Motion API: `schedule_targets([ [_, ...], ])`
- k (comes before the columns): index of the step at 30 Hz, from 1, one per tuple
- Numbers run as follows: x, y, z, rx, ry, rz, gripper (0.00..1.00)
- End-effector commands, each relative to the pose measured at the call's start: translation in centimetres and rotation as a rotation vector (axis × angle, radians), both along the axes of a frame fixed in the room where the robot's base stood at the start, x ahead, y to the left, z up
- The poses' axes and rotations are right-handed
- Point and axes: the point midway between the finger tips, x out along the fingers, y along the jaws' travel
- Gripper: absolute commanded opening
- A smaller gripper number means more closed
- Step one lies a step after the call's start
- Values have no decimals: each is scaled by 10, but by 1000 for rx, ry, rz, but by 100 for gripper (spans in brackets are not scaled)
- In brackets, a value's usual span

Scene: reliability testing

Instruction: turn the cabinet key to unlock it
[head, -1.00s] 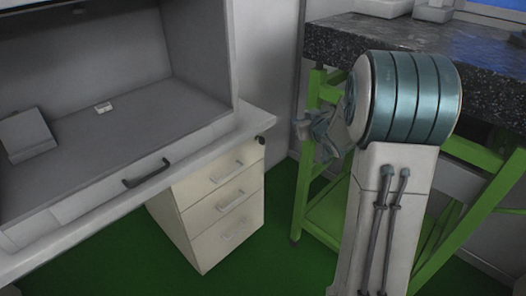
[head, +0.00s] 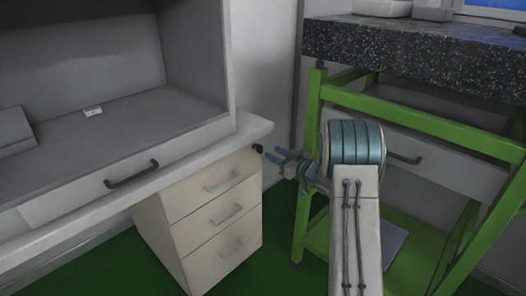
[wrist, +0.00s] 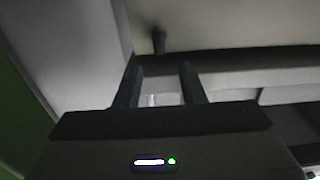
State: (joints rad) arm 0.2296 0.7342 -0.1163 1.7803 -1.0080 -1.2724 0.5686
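The cabinet is a cream three-drawer unit (head: 205,215) under the desk, left of my gripper in the head view. A small dark key (head: 258,148) sticks out near the top right corner of its front. My gripper (head: 276,157) is just right of the key, apart from it, with its fingers toward the cabinet. In the wrist view the key (wrist: 158,39) hangs ahead of my gripper (wrist: 160,68), roughly in line with the gap between the fingers. The fingers are open and nothing is between them. The key's slot is too small to make out.
A white desk (head: 100,222) with a grey enclosure and a dark handle (head: 131,180) overhangs the cabinet. A green-framed bench (head: 412,117) with a speckled top stands right, close to my arm. Green floor (head: 275,235) is open between cabinet and bench.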

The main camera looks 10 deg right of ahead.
Motion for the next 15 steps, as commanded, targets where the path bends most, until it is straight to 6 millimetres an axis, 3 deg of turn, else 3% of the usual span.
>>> schedule_targets([
  [7, 37, 28, -2, -1, -2, 1, 36],
  [15, 53, 38, 0, 1, 1, -2, 36],
])
